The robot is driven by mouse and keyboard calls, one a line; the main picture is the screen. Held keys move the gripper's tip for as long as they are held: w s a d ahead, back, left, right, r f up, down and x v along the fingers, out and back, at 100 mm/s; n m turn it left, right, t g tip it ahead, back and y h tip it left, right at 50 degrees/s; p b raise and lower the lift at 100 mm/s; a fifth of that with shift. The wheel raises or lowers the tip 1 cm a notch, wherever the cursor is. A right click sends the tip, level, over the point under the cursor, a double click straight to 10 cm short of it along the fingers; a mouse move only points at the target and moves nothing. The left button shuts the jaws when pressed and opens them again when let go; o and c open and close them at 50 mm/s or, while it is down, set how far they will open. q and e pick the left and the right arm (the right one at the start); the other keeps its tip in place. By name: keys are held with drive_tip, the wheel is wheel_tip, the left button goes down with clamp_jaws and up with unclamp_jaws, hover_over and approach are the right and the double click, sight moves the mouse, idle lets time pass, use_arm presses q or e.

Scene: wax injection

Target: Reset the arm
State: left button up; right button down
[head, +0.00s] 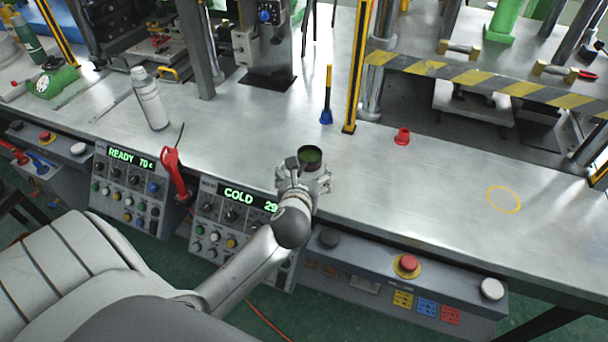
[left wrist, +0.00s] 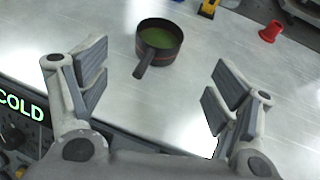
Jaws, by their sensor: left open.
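My left gripper (head: 304,182) is over the front edge of the metal bench in the head view. In the left wrist view its two fingers (left wrist: 158,90) stand wide apart with nothing between them. A small dark pot (head: 312,155) with green contents and a handle stands upright on the bench just beyond the gripper. It also shows in the left wrist view (left wrist: 158,46), ahead of the fingers and apart from them, with its handle pointing back toward the gripper. My right gripper is in neither view.
A red spool-like piece (head: 402,137) and a blue-based brush-like tool (head: 326,110) stand behind the pot. A spray can (head: 150,100) stands to the left. A control panel reading COLD (head: 235,205) is below the bench edge. A yellow ring (head: 503,199) marks clear bench at right.

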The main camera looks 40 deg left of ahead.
use_arm(q)
drive_tip(key=shift+s+d+r, duration=0.15)
drive_tip(key=shift+s, duration=0.2)
idle(0.4)
